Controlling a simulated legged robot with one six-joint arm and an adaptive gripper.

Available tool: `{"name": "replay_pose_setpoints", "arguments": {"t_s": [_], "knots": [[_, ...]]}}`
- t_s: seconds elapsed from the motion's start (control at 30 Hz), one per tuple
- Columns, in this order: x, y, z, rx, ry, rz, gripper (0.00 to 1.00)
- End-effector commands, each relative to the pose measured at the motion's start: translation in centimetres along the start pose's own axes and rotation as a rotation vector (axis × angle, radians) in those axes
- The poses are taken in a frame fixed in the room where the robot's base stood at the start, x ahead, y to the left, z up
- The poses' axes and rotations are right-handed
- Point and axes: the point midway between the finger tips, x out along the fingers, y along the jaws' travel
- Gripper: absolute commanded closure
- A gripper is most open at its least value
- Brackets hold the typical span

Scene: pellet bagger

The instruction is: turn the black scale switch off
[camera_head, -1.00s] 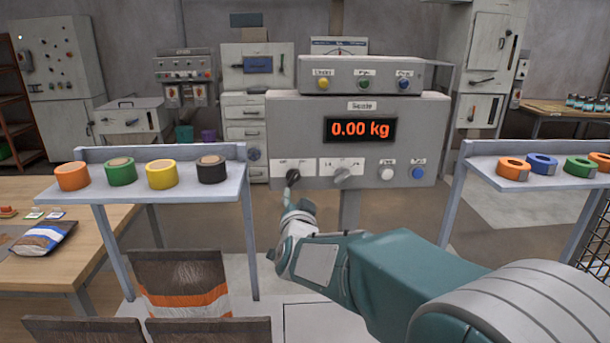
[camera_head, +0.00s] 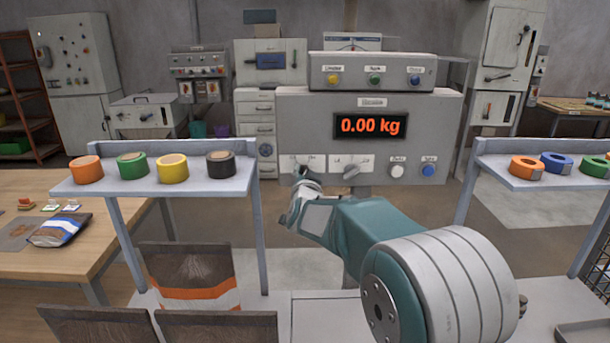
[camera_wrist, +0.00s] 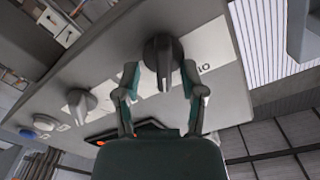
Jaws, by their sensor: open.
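The black scale switch (camera_wrist: 162,58) is a dark rotary knob on a white label plate at the left of the grey scale panel (camera_head: 290,115). In the wrist view it sits between the open fingers of my gripper (camera_wrist: 160,88), with a finger on each side; I cannot tell whether they touch it. In the head view my wrist covers the black switch, and my gripper is mostly hidden there. The scale display (camera_head: 370,125) is lit and reads 0.00 kg.
A grey knob (camera_head: 351,171) is just right of the black switch, then a white button (camera_head: 397,171) and a blue button (camera_head: 429,170). A shelf with tape rolls (camera_head: 172,168) stands left of my arm, another shelf (camera_head: 530,180) right. Bags (camera_head: 190,275) are below.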

Motion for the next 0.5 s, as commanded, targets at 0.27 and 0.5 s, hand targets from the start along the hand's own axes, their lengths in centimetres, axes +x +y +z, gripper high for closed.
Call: {"name": "replay_pose_setpoints", "arguments": {"t_s": [0.27, 0.5], "knots": [[0.05, -0.06, 0.14, 0.0, -0.001, 0.0, 1.0], [0.05, -0.1, 0.2, -0.008, -0.002, -0.001, 1.0]]}}
